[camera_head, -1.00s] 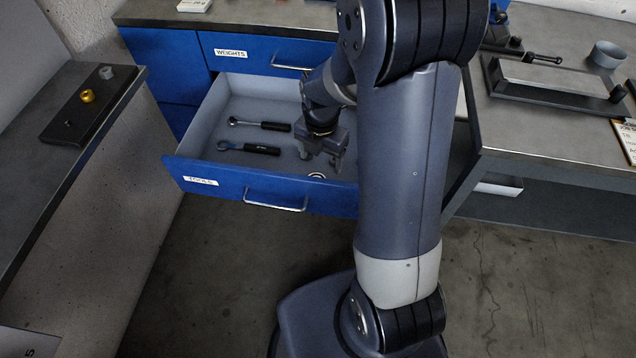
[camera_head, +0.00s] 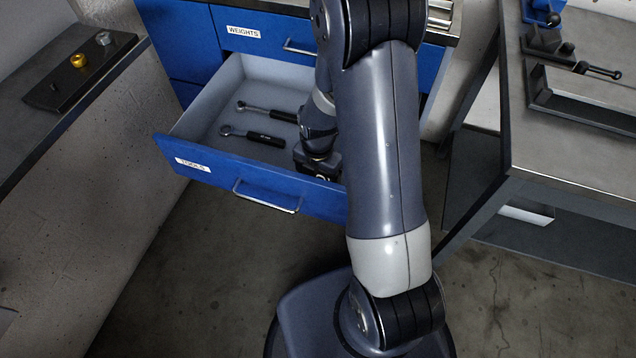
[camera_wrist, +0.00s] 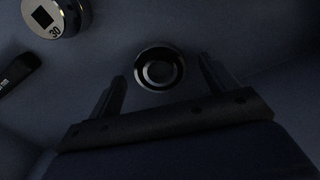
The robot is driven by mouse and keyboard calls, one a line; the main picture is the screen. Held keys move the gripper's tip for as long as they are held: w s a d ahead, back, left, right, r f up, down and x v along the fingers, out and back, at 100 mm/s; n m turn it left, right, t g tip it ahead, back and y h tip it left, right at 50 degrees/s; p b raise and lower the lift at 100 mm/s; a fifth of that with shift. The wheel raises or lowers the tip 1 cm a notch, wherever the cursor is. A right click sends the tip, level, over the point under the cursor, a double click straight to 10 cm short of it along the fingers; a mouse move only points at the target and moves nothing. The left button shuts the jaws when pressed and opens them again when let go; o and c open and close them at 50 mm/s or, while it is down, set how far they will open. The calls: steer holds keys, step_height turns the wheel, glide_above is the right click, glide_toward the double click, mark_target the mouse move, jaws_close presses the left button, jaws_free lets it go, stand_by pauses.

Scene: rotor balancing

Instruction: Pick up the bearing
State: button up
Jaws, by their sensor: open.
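The bearing (camera_wrist: 160,68) is a dark ring with a bright rim lying on the drawer floor in the wrist view. My gripper (camera_wrist: 160,80) is open, with one finger on either side and the bearing showing between and just beyond the fingertips. I cannot tell the remaining height above it. In the head view my gripper (camera_head: 318,165) is down inside the open tools drawer (camera_head: 215,190), near its front right. There the bearing is hidden behind my gripper and arm.
Two black-handled tools (camera_head: 265,137) lie in the drawer left of my gripper. A round weight marked 30 (camera_wrist: 55,18) is close by at upper left in the wrist view. The drawer walls stand close around. A workbench (camera_head: 560,150) is at the right.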

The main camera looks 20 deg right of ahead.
steer(key=shift+f, duration=0.3)
steer(key=shift+c, duration=0.3)
steer(key=c, duration=1.1)
steer(key=shift+r, duration=0.1)
